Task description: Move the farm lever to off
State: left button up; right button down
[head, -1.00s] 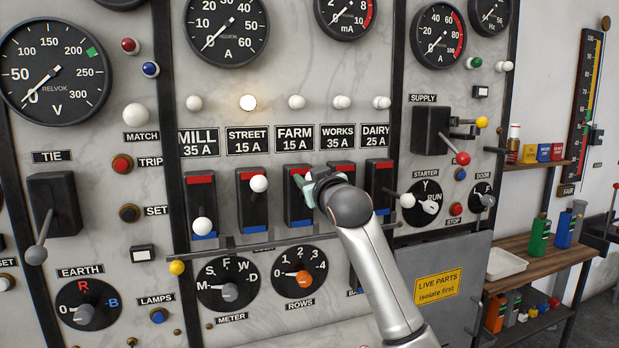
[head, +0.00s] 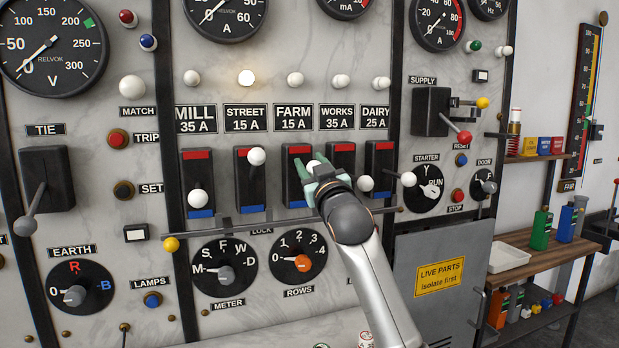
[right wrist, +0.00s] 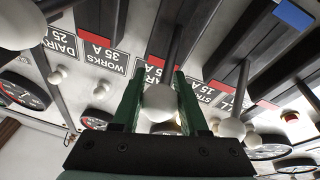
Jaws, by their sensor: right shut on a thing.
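The farm switch (head: 293,190) is a black box under the FARM 15 A label (head: 294,118), red strip at top, blue at bottom. Its white lever knob (head: 313,164) stands out from the box, slightly lower than the raised street knob. My right gripper (head: 318,172) is shut on this knob from the front. In the right wrist view, the knob (right wrist: 160,103) sits between the green fingers, with the dark lever running behind it. The fingers partly hide the switch in the head view. My left gripper is not in view.
The street knob (head: 257,156) is up on the left; the works knob (head: 365,183) is low, close on the right. The mill knob (head: 197,198) is down. A lock bar (head: 285,219) with a yellow knob runs below the switches. The STREET lamp (head: 246,77) glows.

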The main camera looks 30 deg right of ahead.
jog(key=f+t+b, duration=0.1)
jog(key=f+h+b, duration=0.1)
jog(key=b, duration=0.1)
jog(key=shift+s+a+f+t, duration=0.1)
jog(key=shift+s+f+t, duration=0.05)
jog(key=shift+s+t, duration=0.2)
jog(key=shift+t, duration=0.25)
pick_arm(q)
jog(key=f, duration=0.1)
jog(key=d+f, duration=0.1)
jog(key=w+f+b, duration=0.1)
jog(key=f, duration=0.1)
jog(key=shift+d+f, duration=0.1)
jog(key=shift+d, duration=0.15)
pick_arm(e)
jog(key=shift+f, duration=0.4)
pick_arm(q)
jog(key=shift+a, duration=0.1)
pick_arm(e)
jog(key=shift+c, duration=2.2)
grip_release()
jog(key=shift+s+r, duration=0.1)
jog(key=shift+s, duration=0.05)
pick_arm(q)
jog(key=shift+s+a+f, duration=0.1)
